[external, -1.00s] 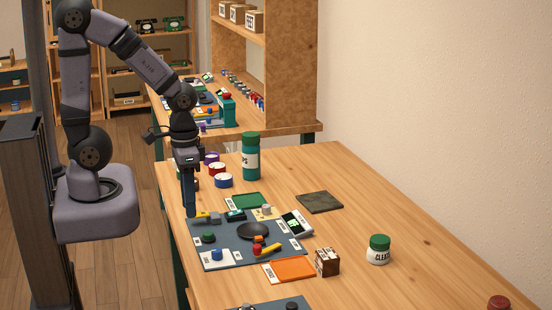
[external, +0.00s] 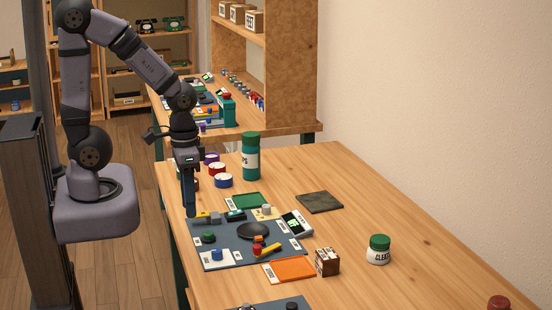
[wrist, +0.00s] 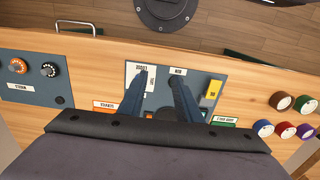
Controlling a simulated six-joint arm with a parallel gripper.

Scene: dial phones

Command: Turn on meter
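A small pale device with a dark face and bright display marks, which looks like the meter (external: 296,224), sits at the right edge of the grey mat (external: 212,258). Its reading is too small to make out. My gripper (external: 191,213) points down at the mat's far left corner, left of the meter and apart from it, near a yellow-and-grey piece (external: 202,217). In the wrist view my gripper (wrist: 159,78) shows two fingers apart with nothing held between them. I cannot pick out the meter in the wrist view.
A black dish (external: 252,231), a red-and-yellow piece (external: 266,250) and an orange tray (external: 290,269) are near the meter. A brown box (external: 327,262) and a white jar (external: 378,252) stand to the right. A tall teal bottle (external: 251,158) stands behind. The table's right side is mostly clear.

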